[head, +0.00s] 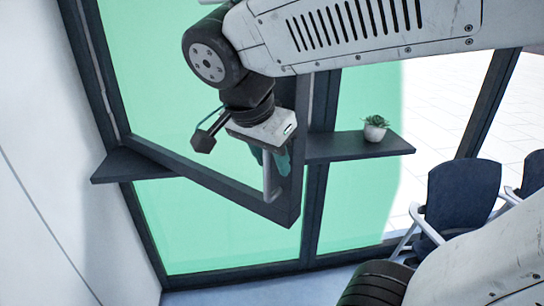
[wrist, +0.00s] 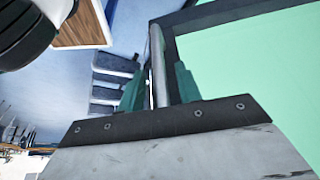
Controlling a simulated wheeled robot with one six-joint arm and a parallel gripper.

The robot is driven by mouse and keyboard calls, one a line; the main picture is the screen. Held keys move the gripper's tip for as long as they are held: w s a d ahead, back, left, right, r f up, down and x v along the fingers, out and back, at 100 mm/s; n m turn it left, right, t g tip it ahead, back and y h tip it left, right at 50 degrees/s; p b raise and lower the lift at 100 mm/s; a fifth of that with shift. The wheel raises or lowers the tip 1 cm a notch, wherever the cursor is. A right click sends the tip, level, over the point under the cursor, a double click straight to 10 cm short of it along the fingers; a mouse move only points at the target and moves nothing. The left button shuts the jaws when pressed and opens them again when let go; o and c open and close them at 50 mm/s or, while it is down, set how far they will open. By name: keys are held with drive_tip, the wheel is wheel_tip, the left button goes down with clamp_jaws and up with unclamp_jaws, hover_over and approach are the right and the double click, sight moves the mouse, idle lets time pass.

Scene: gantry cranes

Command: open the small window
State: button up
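The small window (head: 215,178) is a dark-framed pane with green glass showing through it. In the head view it stands swung out at an angle from the wall frame, its lower right corner toward me. A grey bar handle (head: 268,180) is on its free edge; it also shows in the wrist view (wrist: 159,65). My gripper (head: 270,158) is at the handle. In the wrist view its two green fingers (wrist: 160,88) stand on either side of the bar, with a narrow gap visible at each side. The upper part of the window is hidden by my arm.
A dark shelf (head: 345,147) with a small potted plant (head: 375,128) is right of the window, and a shelf end (head: 125,166) is at left. Dark blue chairs (head: 460,200) stand at right. A white wall (head: 40,150) is at left.

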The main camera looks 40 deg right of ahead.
drive_tip(key=v, duration=0.7)
drive_tip(key=shift+a+r, duration=0.2)
drive_tip(key=shift+r, duration=0.2)
